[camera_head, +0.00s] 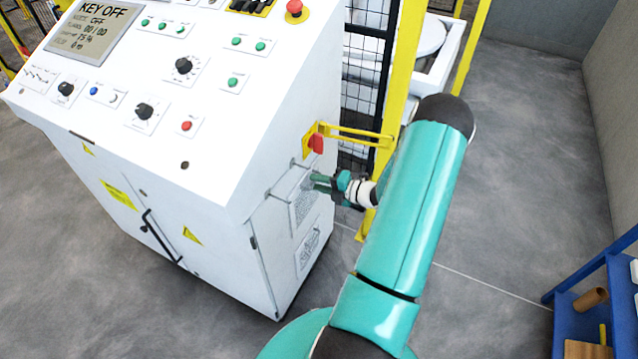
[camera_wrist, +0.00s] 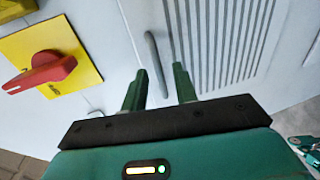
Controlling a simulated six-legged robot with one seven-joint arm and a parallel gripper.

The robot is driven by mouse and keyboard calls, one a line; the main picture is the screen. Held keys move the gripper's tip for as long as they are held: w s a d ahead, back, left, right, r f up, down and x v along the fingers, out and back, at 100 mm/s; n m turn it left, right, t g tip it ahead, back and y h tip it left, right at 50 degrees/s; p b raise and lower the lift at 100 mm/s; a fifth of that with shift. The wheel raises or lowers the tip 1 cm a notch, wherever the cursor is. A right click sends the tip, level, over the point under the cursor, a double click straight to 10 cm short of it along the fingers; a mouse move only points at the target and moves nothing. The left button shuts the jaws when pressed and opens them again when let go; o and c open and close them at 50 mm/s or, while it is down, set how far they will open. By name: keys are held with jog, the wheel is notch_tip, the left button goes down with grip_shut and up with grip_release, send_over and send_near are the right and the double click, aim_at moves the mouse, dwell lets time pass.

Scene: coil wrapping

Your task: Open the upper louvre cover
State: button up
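The upper louvre cover (camera_head: 302,205) is a pale slotted panel on the white cabinet's right side, and it looks shut. In the wrist view its slats (camera_wrist: 225,40) fill the upper right, with a slim grey handle (camera_wrist: 153,50) along their left. My gripper (camera_head: 318,182) is at the cover's upper part in the head view. In the wrist view its two green fingers (camera_wrist: 160,72) are apart, and the handle's lower end shows between them. I cannot tell whether they touch it. In the head view my gripper hides part of the cover.
A red rotary switch (camera_wrist: 45,72) on a yellow plate sits left of the handle; it also shows above the cover in the head view (camera_head: 316,143). A lower louvre (camera_head: 308,248) is below. A yellow post (camera_head: 402,70) and black mesh fence stand behind. A blue shelf (camera_head: 590,280) is at right.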

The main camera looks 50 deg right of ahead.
jog(key=shift+w, duration=0.2)
grip_shut()
jog(key=shift+s, duration=0.15)
